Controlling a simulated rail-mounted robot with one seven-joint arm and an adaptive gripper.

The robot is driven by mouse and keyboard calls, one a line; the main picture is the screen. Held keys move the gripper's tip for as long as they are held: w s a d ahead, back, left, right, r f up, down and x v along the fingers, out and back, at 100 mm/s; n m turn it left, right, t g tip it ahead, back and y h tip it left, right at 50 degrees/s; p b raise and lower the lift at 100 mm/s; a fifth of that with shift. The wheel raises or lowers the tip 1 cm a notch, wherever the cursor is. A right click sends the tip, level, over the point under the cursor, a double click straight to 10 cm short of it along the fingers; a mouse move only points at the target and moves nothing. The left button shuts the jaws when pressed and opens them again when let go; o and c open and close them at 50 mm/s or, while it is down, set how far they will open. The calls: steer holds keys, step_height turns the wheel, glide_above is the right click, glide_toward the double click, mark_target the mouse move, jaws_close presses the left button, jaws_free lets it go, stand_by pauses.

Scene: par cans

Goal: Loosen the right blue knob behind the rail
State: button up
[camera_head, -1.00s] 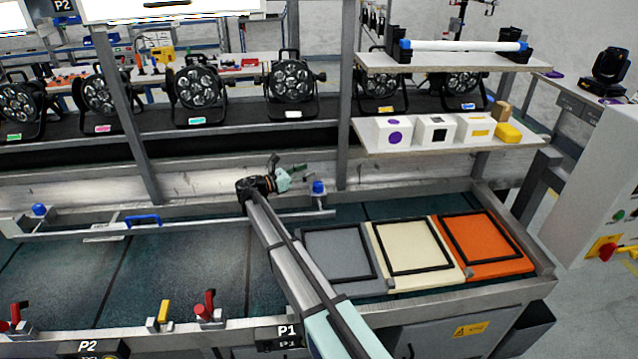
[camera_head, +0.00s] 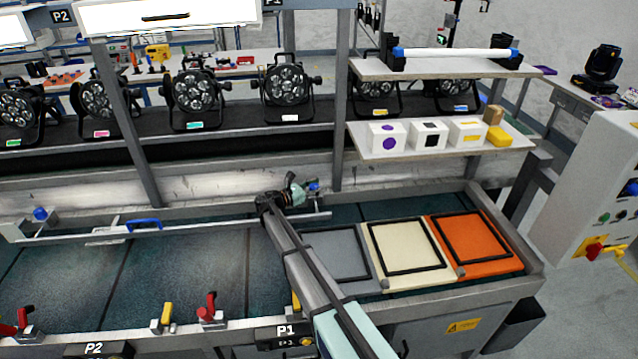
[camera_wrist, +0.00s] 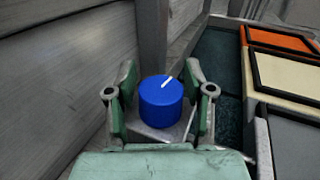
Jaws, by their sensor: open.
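The right blue knob (camera_wrist: 161,101) has a white line on its top and stands on a metal bracket behind the rail. In the head view only a bit of this knob (camera_head: 313,185) shows beside my gripper (camera_head: 297,191). In the wrist view my open gripper (camera_wrist: 160,92) has one pale green finger on each side of the knob. Small gaps seem to show between the fingers and the knob; contact cannot be told for sure. The rail (camera_head: 200,229) runs along the back of the bench with a blue handle (camera_head: 144,224). The left blue knob (camera_head: 40,214) stands at its far left end.
An upright post (camera_head: 337,130) and the back wall are close behind the right knob. Grey, cream (camera_head: 405,252) and orange (camera_head: 473,243) framed panels lie to the right. A shelf (camera_head: 440,147) with white boxes hangs above.

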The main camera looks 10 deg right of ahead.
steer(key=shift+w+d, duration=0.15)
steer(key=shift+d, duration=0.3)
steer(key=c, duration=1)
jaws_close()
